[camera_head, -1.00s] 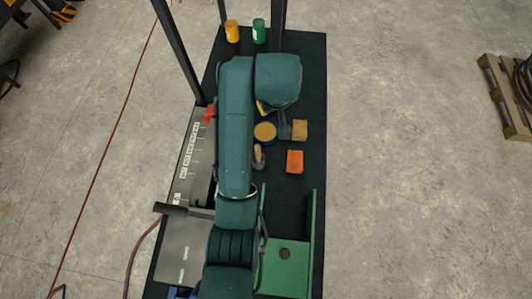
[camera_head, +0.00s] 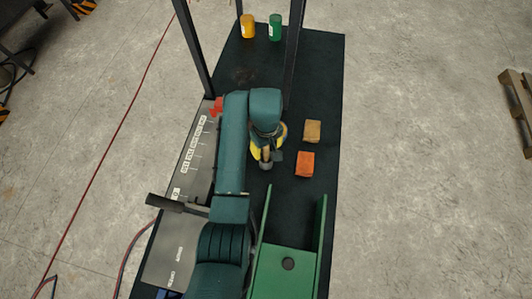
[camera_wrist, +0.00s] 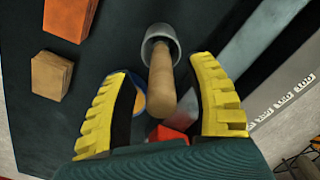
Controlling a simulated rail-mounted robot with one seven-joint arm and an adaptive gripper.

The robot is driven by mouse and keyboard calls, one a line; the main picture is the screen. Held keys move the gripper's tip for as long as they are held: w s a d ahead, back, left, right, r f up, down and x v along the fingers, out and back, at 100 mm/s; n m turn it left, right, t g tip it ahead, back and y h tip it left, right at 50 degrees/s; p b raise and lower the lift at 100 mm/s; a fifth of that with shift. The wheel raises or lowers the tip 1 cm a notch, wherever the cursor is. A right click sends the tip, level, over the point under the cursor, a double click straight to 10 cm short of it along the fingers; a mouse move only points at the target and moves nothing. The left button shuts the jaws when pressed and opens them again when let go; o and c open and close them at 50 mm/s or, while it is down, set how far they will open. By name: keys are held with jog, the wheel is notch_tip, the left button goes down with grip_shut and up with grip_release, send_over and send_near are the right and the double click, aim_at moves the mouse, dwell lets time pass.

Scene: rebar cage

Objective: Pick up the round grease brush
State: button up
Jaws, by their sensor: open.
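The round grease brush has a pale wooden handle and a grey round metal base. In the wrist view the brush (camera_wrist: 161,88) stands on the dark mat, its handle pointing toward me between the two yellow fingers. In the head view the brush (camera_head: 266,160) shows just below my gripper (camera_head: 268,143), partly covered by it. In the wrist view my gripper (camera_wrist: 162,68) is open, one finger on each side of the handle, with visible gaps. Whether the fingertips are down at the handle's height is hard to tell.
A blue-rimmed tin (camera_wrist: 139,100) sits close by, partly behind the left finger. A tan block (camera_head: 312,131) and an orange block (camera_head: 305,164) lie to the right. A green channel (camera_head: 285,265) stands in front. Orange (camera_head: 247,26) and green cans (camera_head: 275,27) stand at the back.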

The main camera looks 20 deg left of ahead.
notch_tip(320, 180, down, 4)
jog(key=shift+a+r, duration=0.1)
jog(key=shift+r, duration=0.05)
grip_shut()
